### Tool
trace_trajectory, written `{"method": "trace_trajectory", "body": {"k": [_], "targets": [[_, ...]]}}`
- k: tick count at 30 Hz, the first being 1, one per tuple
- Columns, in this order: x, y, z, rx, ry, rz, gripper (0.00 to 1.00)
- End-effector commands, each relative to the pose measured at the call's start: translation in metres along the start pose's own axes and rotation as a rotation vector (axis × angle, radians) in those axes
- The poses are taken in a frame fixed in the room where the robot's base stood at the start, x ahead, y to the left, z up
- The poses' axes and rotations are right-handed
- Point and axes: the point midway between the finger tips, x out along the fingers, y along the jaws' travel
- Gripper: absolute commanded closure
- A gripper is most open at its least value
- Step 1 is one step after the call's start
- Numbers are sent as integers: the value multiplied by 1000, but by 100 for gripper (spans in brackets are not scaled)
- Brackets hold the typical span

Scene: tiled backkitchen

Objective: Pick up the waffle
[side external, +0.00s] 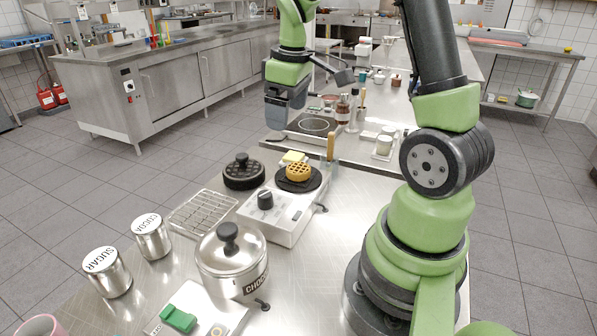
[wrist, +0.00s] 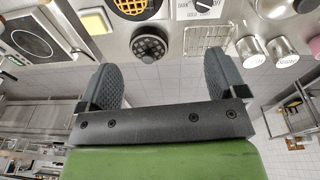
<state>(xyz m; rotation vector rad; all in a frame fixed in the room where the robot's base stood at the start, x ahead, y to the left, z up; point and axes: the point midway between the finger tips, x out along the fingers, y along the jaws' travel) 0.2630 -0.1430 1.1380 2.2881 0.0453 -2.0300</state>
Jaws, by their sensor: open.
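The golden round waffle (side external: 298,171) lies on the black round plate (side external: 313,184) of a white appliance with a knob. In the wrist view the waffle (wrist: 131,6) is at the top edge, partly cut off. My gripper (side external: 280,118) hangs in the air above and behind the waffle in the side view, well apart from it. In the wrist view my gripper (wrist: 162,72) has its two grey fingers spread wide, with nothing held between them.
A black lid with a knob (side external: 243,172) sits left of the waffle, and a yellow block (side external: 292,157) just behind it. A wire rack (side external: 203,213), a steel pot (side external: 230,266) and labelled canisters (side external: 106,273) stand nearer. An upright wooden handle (side external: 331,145) rises behind right.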

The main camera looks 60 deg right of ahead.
Motion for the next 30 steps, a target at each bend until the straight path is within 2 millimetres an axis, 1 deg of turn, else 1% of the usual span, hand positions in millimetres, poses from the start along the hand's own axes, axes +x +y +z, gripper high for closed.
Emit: {"method": "trace_trajectory", "body": {"k": [1,3,6,8,11,16,23,30], "targets": [[17,14,3,-21,-38,-13,10],[33,27,7,-58,-71,-25,10],[49,39,12,-95,-102,-41,10],[55,43,14,-108,-111,-46,10],[67,45,17,-117,-119,-52,10],[93,43,19,-118,-119,-52,10],[112,44,20,-117,-117,-51,10],[147,46,19,-117,-119,-51,10]]}}
